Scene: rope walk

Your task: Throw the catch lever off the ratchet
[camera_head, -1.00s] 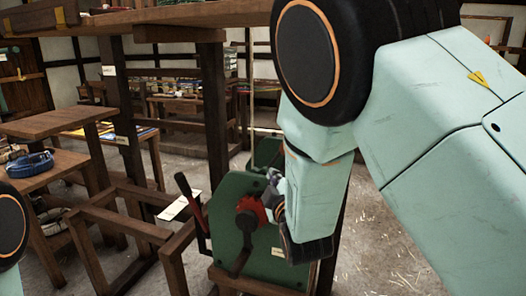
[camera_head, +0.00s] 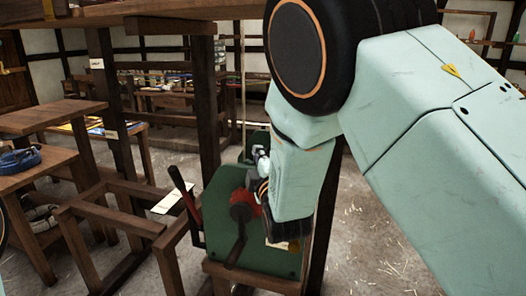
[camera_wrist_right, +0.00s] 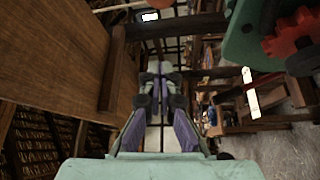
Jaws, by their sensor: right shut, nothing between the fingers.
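The green winch (camera_head: 273,202) stands on a wooden frame, with a red ratchet wheel and a dark crank (camera_head: 238,236) on its face. A lever with a dark grip and red lower part (camera_head: 186,196) leans up and left at its left side; I take it for the catch lever. Whether it touches the ratchet is unclear. My right gripper (camera_head: 261,156) is beside the winch's upper part, partly hidden by my arm. In the right wrist view the gripper (camera_wrist_right: 160,72) is shut and empty, with the red ratchet wheel (camera_wrist_right: 292,36) at upper right. My left gripper is out of view.
An open wooden frame (camera_head: 110,222) stands left of the winch. A blue coil (camera_head: 18,162) lies on a stepped wooden stand. Bare floor (camera_head: 385,235) shows at right.

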